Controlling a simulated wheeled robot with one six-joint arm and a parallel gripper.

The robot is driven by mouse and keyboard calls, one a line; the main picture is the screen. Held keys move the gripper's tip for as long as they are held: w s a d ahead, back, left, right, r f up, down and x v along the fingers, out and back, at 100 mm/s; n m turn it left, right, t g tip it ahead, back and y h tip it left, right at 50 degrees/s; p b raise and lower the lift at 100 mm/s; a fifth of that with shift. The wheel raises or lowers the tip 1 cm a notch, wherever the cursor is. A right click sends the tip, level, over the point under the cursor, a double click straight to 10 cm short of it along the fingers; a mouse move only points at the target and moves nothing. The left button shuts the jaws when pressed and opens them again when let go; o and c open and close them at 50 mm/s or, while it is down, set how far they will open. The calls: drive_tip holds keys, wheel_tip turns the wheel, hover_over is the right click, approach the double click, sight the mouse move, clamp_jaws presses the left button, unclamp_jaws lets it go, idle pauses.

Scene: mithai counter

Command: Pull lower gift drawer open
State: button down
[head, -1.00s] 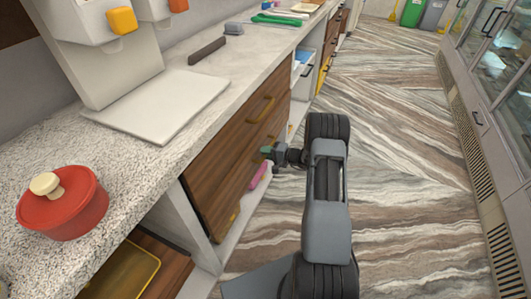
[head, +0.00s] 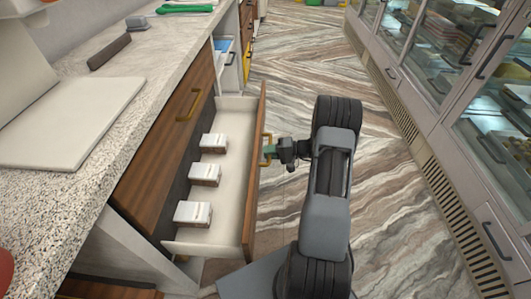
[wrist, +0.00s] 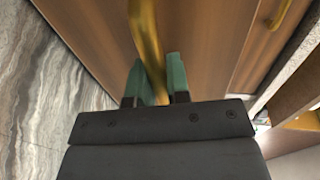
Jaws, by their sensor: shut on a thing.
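The lower gift drawer (head: 225,172) stands pulled out from the counter in the head view, with a brown wooden front and a pale inside. Several small white-and-brown boxes (head: 205,174) lie in a row in it. My gripper (head: 271,151) is shut on the drawer's brass handle (head: 265,161) at the outer face of the front. In the wrist view, the green fingertips (wrist: 158,80) stand on both sides of the brass handle (wrist: 146,35), against the wooden drawer front (wrist: 90,40).
The upper drawer (head: 165,140) with its own brass handle (head: 189,104) is closed above. The counter top (head: 100,175) holds a pale board (head: 70,120) and a dark bar (head: 109,52). Glass display cases (head: 460,80) line the right side. The striped floor (head: 300,60) between is clear.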

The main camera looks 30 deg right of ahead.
drive_tip(key=shift+f+v, duration=0.25)
drive_tip(key=shift+v, duration=0.95)
drive_tip(key=shift+s, duration=0.15)
drive_tip(key=c, duration=1.1)
unclamp_jaws()
drive_tip(key=shift+d, duration=0.1)
drive_tip(key=p+v, duration=0.1)
drive_tip(key=v, duration=1.2)
drive_tip(key=shift+s+d+p, duration=0.2)
drive_tip(key=shift+d+p, duration=0.15)
